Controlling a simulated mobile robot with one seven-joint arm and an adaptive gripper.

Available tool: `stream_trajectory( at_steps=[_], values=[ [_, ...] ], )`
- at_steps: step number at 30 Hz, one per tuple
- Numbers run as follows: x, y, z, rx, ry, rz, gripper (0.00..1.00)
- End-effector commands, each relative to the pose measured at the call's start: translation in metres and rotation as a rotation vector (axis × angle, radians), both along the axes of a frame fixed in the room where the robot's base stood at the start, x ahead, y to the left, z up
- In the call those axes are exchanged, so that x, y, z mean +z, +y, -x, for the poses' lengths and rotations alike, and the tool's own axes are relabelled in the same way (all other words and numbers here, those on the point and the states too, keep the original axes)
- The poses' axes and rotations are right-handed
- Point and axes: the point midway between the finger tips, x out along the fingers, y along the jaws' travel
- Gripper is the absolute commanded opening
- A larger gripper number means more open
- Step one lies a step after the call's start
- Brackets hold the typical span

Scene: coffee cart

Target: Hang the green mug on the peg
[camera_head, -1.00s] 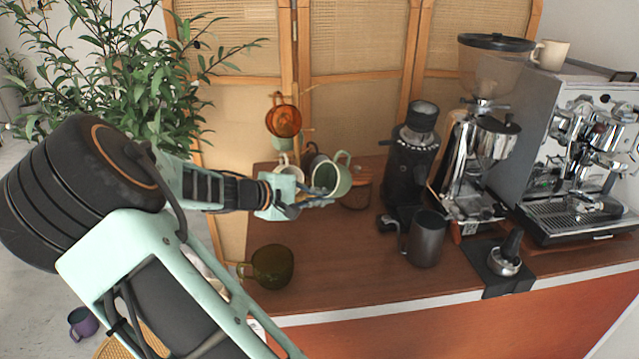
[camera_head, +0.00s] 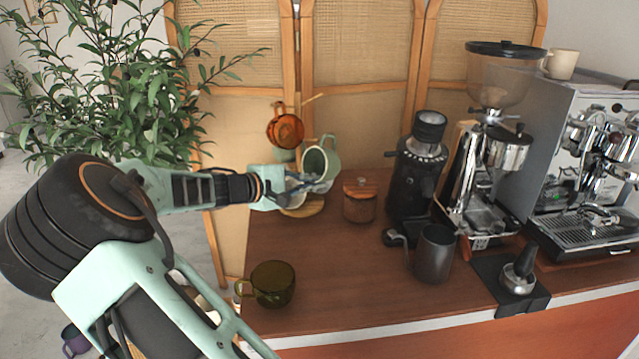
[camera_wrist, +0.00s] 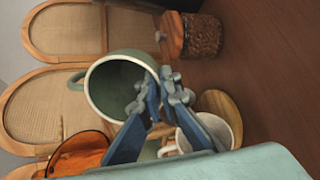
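The green mug (camera_head: 318,161) is sage green with a pale rim. It is held tilted above the counter, its opening facing the camera and its handle upward in the head view. In the wrist view the green mug (camera_wrist: 117,84) shows its opening, with the handle at left. My gripper (camera_head: 318,186) is shut on the mug's rim; the fingertips (camera_wrist: 163,88) meet at its wall. A bare wooden peg (camera_head: 312,98) of the mug stand sticks out above the mug. The stand's post is mostly hidden behind the mugs and my gripper.
An orange mug (camera_head: 285,130) hangs on the stand. A white mug (camera_wrist: 212,130) is by the stand's round base (camera_head: 305,207), partly behind my gripper. A lidded jar (camera_head: 360,200) and black grinder (camera_head: 417,175) stand to the right. A dark glass mug (camera_head: 272,284) sits nearer on the counter.

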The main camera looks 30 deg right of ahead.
Motion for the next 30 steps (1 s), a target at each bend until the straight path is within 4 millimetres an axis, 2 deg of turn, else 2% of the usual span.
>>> stream_trajectory(
  at_steps=[21,30],
  values=[
    [-0.010,0.007,-0.049,0.001,-0.001,-0.001,0.00],
    [-0.016,0.010,-0.057,0.000,0.001,-0.001,0.00]
  ],
)
